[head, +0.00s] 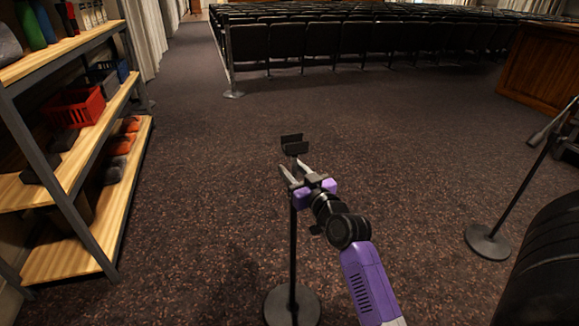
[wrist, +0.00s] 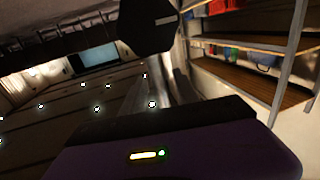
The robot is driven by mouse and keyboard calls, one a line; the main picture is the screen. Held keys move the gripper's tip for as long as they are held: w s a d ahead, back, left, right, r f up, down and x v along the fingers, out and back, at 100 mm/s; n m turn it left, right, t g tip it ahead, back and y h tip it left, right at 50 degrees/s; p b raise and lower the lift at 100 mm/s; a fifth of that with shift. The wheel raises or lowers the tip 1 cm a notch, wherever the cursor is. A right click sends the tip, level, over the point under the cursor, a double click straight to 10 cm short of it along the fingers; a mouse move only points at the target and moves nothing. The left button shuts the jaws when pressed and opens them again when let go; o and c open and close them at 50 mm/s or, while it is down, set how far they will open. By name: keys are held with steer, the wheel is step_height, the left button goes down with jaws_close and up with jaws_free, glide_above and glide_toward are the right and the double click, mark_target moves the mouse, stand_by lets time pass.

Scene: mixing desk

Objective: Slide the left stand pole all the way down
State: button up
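The left stand has a thin black upright pole (head: 293,240) on a round black base (head: 291,305). A black U-shaped holder (head: 291,146) tops it. My gripper (head: 293,171) is at the top of the pole, just below the holder. Its two pale fingers stand apart, one on each side of the pole line. Whether they press on the pole cannot be told. In the wrist view, a dark angular piece (wrist: 148,26), perhaps part of the stand, is close ahead, and the fingers are blurred.
A second stand with a tilted pole and round base (head: 488,241) is at the right. A large black object (head: 550,265) fills the lower right corner. A shelf rack (head: 75,150) with a red basket (head: 75,106) is at the left. Rows of chairs (head: 340,40) stand behind; the carpet between is clear.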

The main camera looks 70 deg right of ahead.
steer(key=shift+v, duration=2.85)
steer(key=s+a+n+t+y, duration=0.2)
steer(key=s+a+y, duration=0.1)
steer(key=a, duration=0.9)
steer(key=s+a+n+t+y, duration=0.1)
steer(key=s+a+n+y, duration=0.15)
steer(key=a, duration=0.95)
steer(key=s+a+f+n+g+y, duration=0.1)
steer(key=s+a+f+n+y, duration=0.15)
steer(key=s+a, duration=0.4)
steer(key=s+a+f+n+g+y, duration=0.1)
steer(key=s+a+f+y, duration=0.15)
steer(key=s+a, duration=0.4)
step_height(320, 180, up, 16)
steer(key=w+a+p, duration=0.1)
steer(key=p, duration=1.4)
steer(key=shift+p, duration=0.3)
steer(key=shift+a+y, duration=0.1)
steer(key=shift+y, duration=0.15)
